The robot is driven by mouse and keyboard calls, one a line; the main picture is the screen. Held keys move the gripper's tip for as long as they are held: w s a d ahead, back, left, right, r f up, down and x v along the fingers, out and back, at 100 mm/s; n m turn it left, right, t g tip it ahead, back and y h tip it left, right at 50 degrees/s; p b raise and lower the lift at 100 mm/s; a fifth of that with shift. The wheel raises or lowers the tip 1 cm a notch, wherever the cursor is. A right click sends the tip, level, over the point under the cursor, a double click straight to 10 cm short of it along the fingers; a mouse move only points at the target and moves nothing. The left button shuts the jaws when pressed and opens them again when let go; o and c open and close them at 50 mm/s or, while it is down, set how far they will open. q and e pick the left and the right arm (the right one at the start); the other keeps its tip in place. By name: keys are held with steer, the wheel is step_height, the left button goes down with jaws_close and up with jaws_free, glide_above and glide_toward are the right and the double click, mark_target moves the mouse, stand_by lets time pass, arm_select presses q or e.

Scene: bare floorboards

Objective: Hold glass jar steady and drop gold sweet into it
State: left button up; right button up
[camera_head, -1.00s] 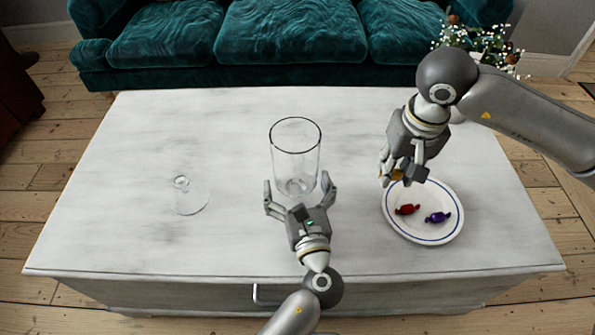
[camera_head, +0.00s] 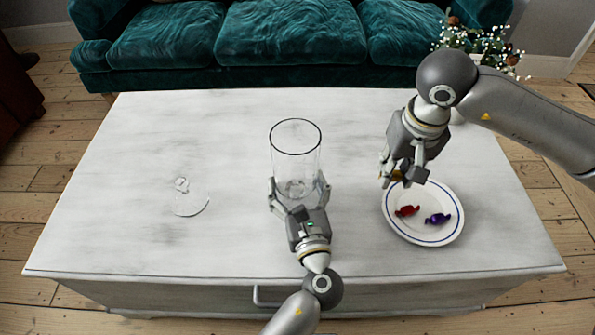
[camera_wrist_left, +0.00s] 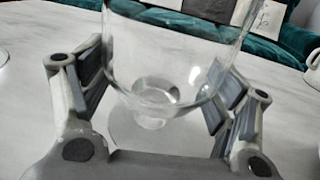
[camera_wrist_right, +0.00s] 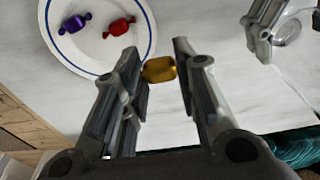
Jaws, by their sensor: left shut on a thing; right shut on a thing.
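The clear glass jar (camera_head: 296,150) stands upright and open at the middle of the table. My left gripper (camera_head: 299,190) is shut on the jar's lower part, with a finger on each side; the left wrist view shows the jar (camera_wrist_left: 165,75) between the fingers. My right gripper (camera_head: 400,178) is shut on the gold sweet (camera_wrist_right: 159,69), held at its fingertips above the plate's far edge. In the head view the gold sweet is mostly hidden by the fingers. The jar is to the left of my right gripper.
A white plate with a blue ring (camera_head: 425,238) holds a red sweet (camera_head: 407,210) and a purple sweet (camera_head: 438,218). A clear glass lid (camera_head: 190,202) lies at the left of the white table (camera_head: 120,240). A flower vase stands at the back right, behind my right arm.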

mark_target(306, 124)
steer(key=w+a+r, duration=0.2)
steer(key=a+r, duration=0.5)
steer(key=a, duration=0.2)
steer(key=w+a+r, duration=0.2)
steer(key=a+r, duration=0.5)
steer(key=a, duration=0.1)
steer(key=shift+s+a+f, duration=0.1)
steer(key=shift+f, duration=1.35)
steer(key=shift+s+f, duration=0.1)
steer(key=shift+f, duration=1.3)
steer(key=o, duration=0.8)
steer(key=r, duration=0.4)
steer(key=s+r, duration=0.1)
steer(key=r, duration=0.7)
steer(key=shift+s, duration=0.2)
